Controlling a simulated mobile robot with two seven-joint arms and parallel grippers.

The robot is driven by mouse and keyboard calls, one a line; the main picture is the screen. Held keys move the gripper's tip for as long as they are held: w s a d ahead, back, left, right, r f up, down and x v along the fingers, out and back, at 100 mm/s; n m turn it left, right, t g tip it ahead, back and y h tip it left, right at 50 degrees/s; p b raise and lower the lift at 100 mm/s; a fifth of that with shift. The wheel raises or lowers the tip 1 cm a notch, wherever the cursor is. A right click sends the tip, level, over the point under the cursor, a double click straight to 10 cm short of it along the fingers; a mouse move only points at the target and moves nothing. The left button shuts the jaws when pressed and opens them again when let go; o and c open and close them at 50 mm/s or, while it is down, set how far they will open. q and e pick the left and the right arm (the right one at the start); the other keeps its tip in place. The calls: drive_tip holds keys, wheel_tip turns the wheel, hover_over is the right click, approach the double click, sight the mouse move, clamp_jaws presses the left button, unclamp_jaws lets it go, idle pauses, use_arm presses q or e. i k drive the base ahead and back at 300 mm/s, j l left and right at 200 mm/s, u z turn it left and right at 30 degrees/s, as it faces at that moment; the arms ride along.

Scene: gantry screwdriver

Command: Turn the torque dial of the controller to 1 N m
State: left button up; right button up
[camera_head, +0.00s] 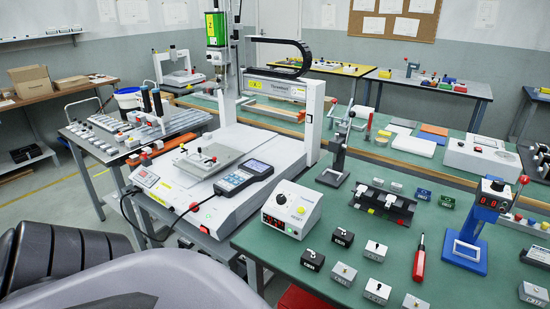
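The controller (293,212) is a white box on the green table, just right of the gantry machine's base. The dial's setting and the digits are too small to read. Parts of my own body fill the lower left corner. Neither of my grippers shows, and nothing touches the controller.
The white gantry machine (240,165) with a green screwdriver unit (216,28) stands left of the controller. A handheld pendant (243,177) lies on its base. Several small switch boxes, a red screwdriver (420,257) and a blue stand (466,252) are to the right.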

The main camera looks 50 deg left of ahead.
sight(281, 199)
drive_tip(key=u, duration=1.55)
